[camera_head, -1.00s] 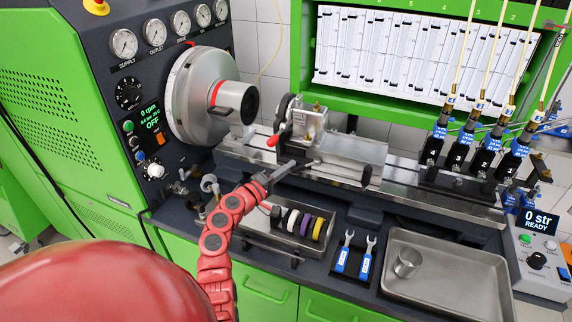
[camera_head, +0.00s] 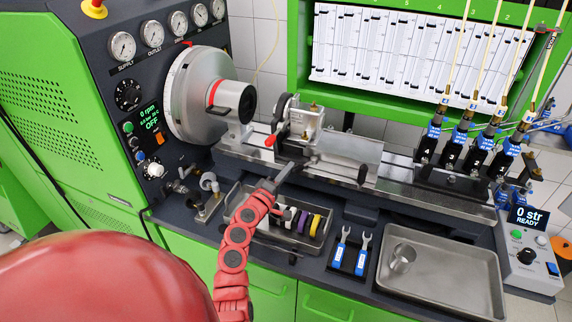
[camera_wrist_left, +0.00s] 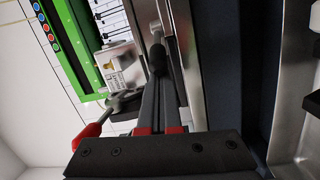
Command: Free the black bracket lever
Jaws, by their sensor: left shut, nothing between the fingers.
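The black bracket lever (camera_head: 362,174) hangs at the front of the steel rail, below the silver bracket block. In the left wrist view a black lever with a rounded end (camera_wrist_left: 158,58) stands just beyond my fingertips; it looks like the same one. My left gripper (camera_head: 288,167) is shut and empty, in front of the rail and left of the lever, pointing toward the rail. In the left wrist view its fingers (camera_wrist_left: 160,88) lie together; I cannot tell whether they touch the lever. My right gripper is not in view.
A red-tipped lever (camera_head: 270,140) on the silver pump unit (camera_head: 302,122) is close to my left gripper. Below it is a tray of coloured rings (camera_head: 304,222). Blue-handled wrenches (camera_head: 341,247) and a metal tray (camera_head: 450,275) with a cup lie to the right.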

